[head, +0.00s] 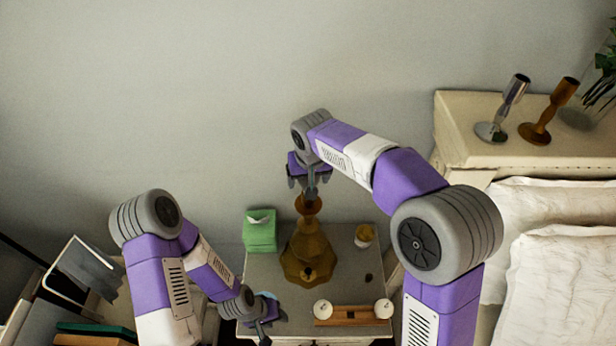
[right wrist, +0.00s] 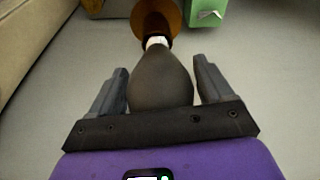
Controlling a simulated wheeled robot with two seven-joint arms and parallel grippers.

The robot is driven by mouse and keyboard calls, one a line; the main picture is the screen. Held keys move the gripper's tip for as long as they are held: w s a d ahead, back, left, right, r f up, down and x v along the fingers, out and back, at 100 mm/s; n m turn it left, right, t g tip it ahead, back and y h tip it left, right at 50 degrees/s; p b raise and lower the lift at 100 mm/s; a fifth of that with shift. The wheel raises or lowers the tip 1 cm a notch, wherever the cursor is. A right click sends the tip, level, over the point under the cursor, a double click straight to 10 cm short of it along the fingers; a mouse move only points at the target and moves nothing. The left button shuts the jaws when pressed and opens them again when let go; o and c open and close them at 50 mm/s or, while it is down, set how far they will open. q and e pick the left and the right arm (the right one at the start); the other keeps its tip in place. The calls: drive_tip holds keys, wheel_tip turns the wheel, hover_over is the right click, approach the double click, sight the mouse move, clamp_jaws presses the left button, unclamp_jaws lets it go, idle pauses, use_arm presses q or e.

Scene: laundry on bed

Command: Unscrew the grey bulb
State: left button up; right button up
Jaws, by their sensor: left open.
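The grey bulb (right wrist: 160,82) stands at the top of the brown lamp (head: 308,255), its narrow white neck towards the lamp. In the right wrist view the bulb lies between the two fingers of my right gripper (right wrist: 161,85). The fingers are apart, with thin gaps beside the bulb. In the head view my right gripper (head: 308,187) is above the lamp's top and hides most of the bulb. My left gripper (head: 267,316) is low at the front left of the nightstand, open, and away from the lamp.
The nightstand (head: 337,262) also bears a green tissue box (head: 260,231), a small yellowish cup (head: 364,236) and a wooden holder (head: 348,316) with round white bulbs. A bed with pillows (head: 560,275) is at right. Candlesticks (head: 550,110) stand on the headboard.

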drive_tip(key=c, duration=0.9)
drive_tip(key=shift+r+n+y+p, duration=0.1)
drive_tip(key=shift+n+y+p, duration=0.3)
drive_tip(key=shift+n, duration=0.7)
drive_tip(key=shift+a+n, duration=0.1)
drive_tip(key=shift+n, duration=0.6)
drive_tip(key=shift+g+p, duration=0.3)
drive_tip(key=shift+p, duration=0.05)
drive_tip(key=shift+n+y+p, duration=0.3)
drive_tip(key=shift+n+p, duration=0.25)
drive_tip(key=shift+n, duration=0.45)
drive_tip(key=shift+n+g, duration=0.3)
drive_tip(key=shift+n, duration=0.4)
